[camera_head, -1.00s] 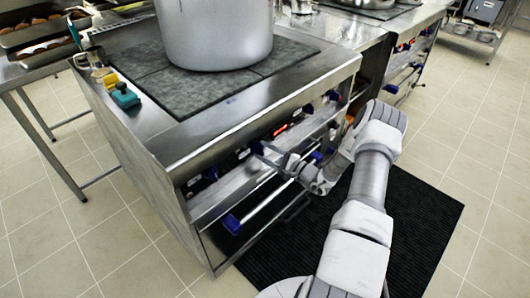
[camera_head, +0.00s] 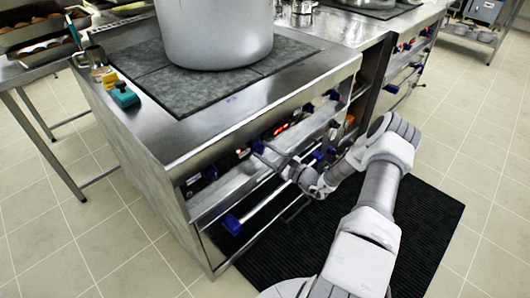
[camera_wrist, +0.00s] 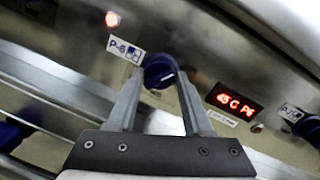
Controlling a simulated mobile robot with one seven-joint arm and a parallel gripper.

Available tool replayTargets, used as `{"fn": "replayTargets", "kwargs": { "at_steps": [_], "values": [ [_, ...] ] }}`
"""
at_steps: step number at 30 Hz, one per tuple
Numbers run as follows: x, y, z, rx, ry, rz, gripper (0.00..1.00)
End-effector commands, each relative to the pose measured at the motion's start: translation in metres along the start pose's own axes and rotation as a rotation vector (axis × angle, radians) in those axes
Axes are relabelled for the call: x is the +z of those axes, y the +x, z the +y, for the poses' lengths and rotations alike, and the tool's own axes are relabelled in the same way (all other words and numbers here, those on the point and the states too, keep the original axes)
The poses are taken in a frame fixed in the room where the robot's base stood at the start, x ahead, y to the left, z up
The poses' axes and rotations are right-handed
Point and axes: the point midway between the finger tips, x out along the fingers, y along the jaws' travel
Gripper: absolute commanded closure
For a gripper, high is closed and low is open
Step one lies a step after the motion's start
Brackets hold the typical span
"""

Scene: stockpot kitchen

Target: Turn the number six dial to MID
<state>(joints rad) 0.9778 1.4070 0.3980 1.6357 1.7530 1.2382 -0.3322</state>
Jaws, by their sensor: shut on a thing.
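The number six dial (camera_wrist: 158,68) is a dark blue round knob on the steel front panel in the wrist view. A P-6 label (camera_wrist: 125,50) sits just left of it. My gripper (camera_wrist: 161,77) is shut on the dial, one finger on each side. The dial's pointer and setting marks cannot be read. A red lit display (camera_wrist: 234,100) to the right ends in what looks like P6. In the head view my gripper (camera_head: 262,151) reaches the cooker's front panel, and the dial there is too small to make out clearly.
A large grey stockpot (camera_head: 215,32) stands on the cooker top. Another blue dial (camera_wrist: 300,124) is at the wrist view's right edge. A black mat (camera_head: 425,225) covers the floor in front.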

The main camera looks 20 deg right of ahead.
Motion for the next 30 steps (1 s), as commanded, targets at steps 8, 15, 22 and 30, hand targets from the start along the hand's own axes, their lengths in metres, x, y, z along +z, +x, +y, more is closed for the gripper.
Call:
{"fn": "replayTargets", "kwargs": {
  "at_steps": [8,15,22,30],
  "values": [
    [-0.0004,-0.0004,-0.0007,-0.032,0.26,-0.018,1.0],
    [-0.0002,-0.0004,0.0001,-0.056,0.487,-0.035,1.0],
    [0.0001,-0.0001,0.0011,-0.078,0.703,-0.05,1.0],
    [0.0006,-0.0001,0.0021,-0.105,0.957,-0.069,1.0]
  ]
}}
